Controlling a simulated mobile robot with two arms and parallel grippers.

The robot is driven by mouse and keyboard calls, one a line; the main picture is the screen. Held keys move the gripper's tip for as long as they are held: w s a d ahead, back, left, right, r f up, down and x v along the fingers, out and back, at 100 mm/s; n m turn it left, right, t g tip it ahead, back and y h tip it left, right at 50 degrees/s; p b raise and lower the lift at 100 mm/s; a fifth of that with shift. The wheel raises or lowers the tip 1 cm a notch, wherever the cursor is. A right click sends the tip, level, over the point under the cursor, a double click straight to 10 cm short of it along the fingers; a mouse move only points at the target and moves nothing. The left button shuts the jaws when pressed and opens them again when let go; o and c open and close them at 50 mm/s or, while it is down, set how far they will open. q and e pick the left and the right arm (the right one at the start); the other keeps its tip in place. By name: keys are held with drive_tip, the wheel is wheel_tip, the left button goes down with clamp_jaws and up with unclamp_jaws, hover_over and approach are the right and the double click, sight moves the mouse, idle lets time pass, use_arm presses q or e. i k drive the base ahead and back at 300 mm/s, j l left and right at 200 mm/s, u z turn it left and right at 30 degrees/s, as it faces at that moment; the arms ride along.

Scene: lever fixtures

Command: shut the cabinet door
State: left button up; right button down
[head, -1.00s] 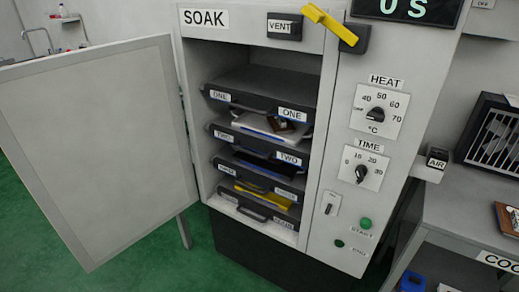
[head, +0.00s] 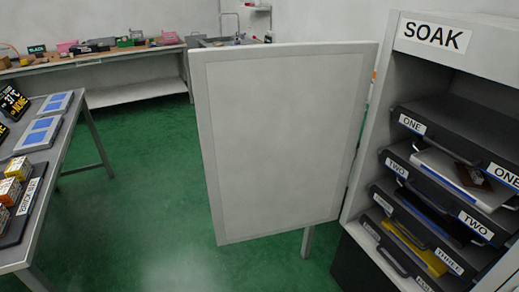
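The cabinet door (head: 280,140) is a flat pale grey panel with a raised rim. It stands wide open, swung out to the left of the cabinet (head: 370,200) marked SOAK, and its right edge meets the cabinet's left front edge. The open front shows dark trays labelled ONE (head: 455,140), TWO (head: 440,195) and THREE (head: 430,240), with one more partly seen below. The tray marked ONE is above the others. Neither of my grippers is in the head view.
A table (head: 75,150) with boxes and blue-topped panels stands at the left. A long bench (head: 110,57) with several items and a sink (head: 228,40) runs along the back wall. The green floor (head: 160,200) between table and door is clear.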

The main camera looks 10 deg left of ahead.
sight(280, 125)
drive_tip(key=i+j+u, duration=0.45)
drive_tip(key=i+u, duration=0.6)
drive_tip(key=i, duration=0.15)
drive_tip(key=i+j+z, duration=0.25)
drive_tip(key=i, duration=0.15)
drive_tip(key=i+j+z, duration=0.2)
drive_tip(key=i, duration=0.15)
drive_tip(key=i+z, duration=0.15)
drive_tip(key=z, duration=0.3)
drive_tip(key=i+j+z, duration=0.1)
drive_tip(key=z, duration=0.35)
drive_tip(key=i+j+z, duration=0.15)
drive_tip(key=z, duration=0.3)
drive_tip(key=i+j+z, duration=0.15)
drive_tip(key=z, duration=0.3)
drive_tip(key=i+j+z, duration=0.15)
drive_tip(key=z, duration=0.3)
drive_tip(key=j+z, duration=0.45)
drive_tip(key=i+j+z, duration=0.1)
drive_tip(key=z, duration=0.35)
drive_tip(key=j+z, duration=0.4)
